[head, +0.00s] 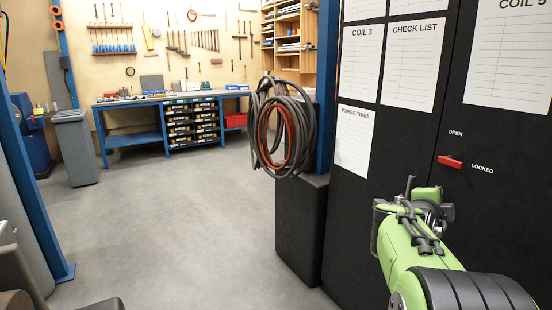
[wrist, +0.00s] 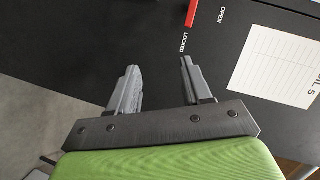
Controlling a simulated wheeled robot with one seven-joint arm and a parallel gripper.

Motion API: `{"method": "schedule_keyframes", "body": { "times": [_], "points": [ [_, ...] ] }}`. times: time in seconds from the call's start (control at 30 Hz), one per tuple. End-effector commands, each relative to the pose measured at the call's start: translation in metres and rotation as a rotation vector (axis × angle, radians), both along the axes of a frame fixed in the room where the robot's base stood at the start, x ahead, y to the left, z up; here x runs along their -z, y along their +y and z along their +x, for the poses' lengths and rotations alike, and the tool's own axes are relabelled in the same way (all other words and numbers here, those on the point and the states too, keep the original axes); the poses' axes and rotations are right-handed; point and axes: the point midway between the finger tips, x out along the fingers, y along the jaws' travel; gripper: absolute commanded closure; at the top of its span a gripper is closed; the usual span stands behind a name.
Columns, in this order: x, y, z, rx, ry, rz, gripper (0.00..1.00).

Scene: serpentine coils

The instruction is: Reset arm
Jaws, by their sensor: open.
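My green arm reaches in from the lower right of the head view, beside a tall black cabinet (head: 400,145). My gripper (wrist: 160,75) shows in the wrist view with its two grey fingers apart and nothing between them. In the head view the fingers are mostly hidden by the wrist. A red handle (head: 450,162) sits on the cabinet front between the labels OPEN and LOCKED, its right end towards LOCKED. The handle also shows in the wrist view (wrist: 191,13), beyond the fingertips and apart from them.
Coiled hoses (head: 281,128) hang on a blue post above a black box (head: 302,230), left of the cabinet. A workbench (head: 170,98) stands at the back wall, with a grey bin (head: 75,148) to its left. The grey floor (head: 175,225) between is clear.

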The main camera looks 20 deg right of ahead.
Motion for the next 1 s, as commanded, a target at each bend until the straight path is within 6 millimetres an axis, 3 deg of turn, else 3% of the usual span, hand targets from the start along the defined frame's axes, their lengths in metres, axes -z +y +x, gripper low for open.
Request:
{"method": "schedule_keyframes", "body": {
  "times": [0.17,0.27,0.4,0.5,0.6,0.73,1.0],
  "points": [
    [0.010,0.084,0.012,-0.248,0.252,0.030,0.51],
    [0.023,0.150,0.008,-0.468,0.452,0.022,0.51],
    [0.055,0.255,-0.026,-0.886,0.784,-0.064,0.51],
    [0.078,0.313,-0.061,-1.172,0.982,-0.171,0.51],
    [0.101,0.356,-0.102,-1.437,1.141,-0.303,0.51],
    [0.131,0.396,-0.158,-1.767,1.311,-0.512,0.51],
    [0.046,0.396,-0.158,-1.771,1.322,-0.510,0.51]
  ]
}}
